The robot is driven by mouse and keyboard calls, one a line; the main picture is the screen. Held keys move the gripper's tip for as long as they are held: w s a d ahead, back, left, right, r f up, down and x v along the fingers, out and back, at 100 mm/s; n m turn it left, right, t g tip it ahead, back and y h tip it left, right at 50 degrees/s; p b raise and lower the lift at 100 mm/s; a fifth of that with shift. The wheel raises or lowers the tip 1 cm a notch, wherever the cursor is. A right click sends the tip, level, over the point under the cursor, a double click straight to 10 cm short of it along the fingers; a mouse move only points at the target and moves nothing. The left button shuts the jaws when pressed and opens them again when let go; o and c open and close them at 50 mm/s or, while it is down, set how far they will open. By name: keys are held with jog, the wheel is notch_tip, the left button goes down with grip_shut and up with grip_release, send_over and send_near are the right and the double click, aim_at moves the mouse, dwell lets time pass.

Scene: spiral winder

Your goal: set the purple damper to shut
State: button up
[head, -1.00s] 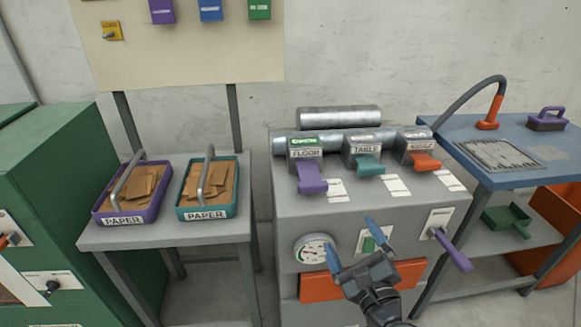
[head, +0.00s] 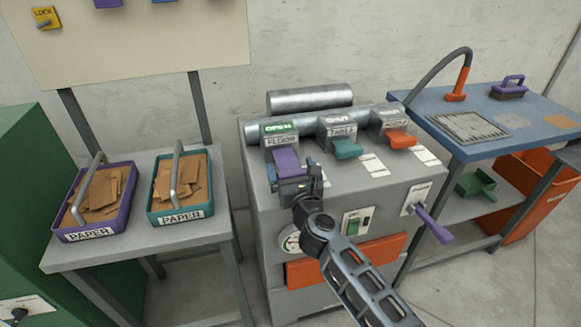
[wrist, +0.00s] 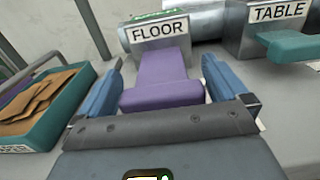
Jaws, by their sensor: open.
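The purple damper (head: 286,162) is a purple handle on the grey block labelled FLOOR, whose green sign (head: 280,127) reads OPEN. Its handle slopes down toward the front. My gripper (head: 294,178) is at the handle's front end. In the wrist view the purple handle (wrist: 165,75) lies between the blue fingers of my open gripper (wrist: 162,88), with a gap visible on both sides.
A teal damper (head: 347,148) labelled TABLE and an orange damper (head: 400,139) stand to the right on the grey machine (head: 330,185). A purple lever (head: 434,224) sticks out at the machine's front right. Paper trays stand on the left table, including a teal one (head: 208,218).

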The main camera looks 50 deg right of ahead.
jog(key=shift+w+d, duration=0.15)
jog(key=shift+w, duration=0.1)
